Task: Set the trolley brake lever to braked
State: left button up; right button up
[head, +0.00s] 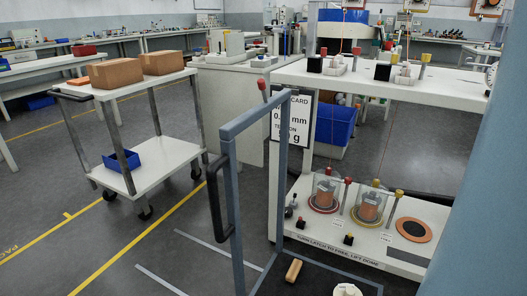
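A white two-shelf trolley (170,165) stands at the left on dark castors, with a black push handle. A blue-grey upright frame (235,215) with a black grip (215,200) stands nearer, on a dark flat deck (330,281). A tan block-like piece (293,270) and a white rounded piece (346,290) are on that deck; the white one is cut by the bottom edge. A red-knobbed lever (262,88) shows near the frame's top. I cannot tell which part is the brake lever or its setting. Neither gripper is in view.
Two cardboard boxes (115,73) and a blue bin (121,160) are on the white trolley. A white bench (400,85) at the right has clear domes over copper-coloured spools on its lower shelf. The grey floor with yellow lines is open at the lower left.

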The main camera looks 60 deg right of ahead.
aim_at(261, 83)
jog(key=z, duration=1.7)
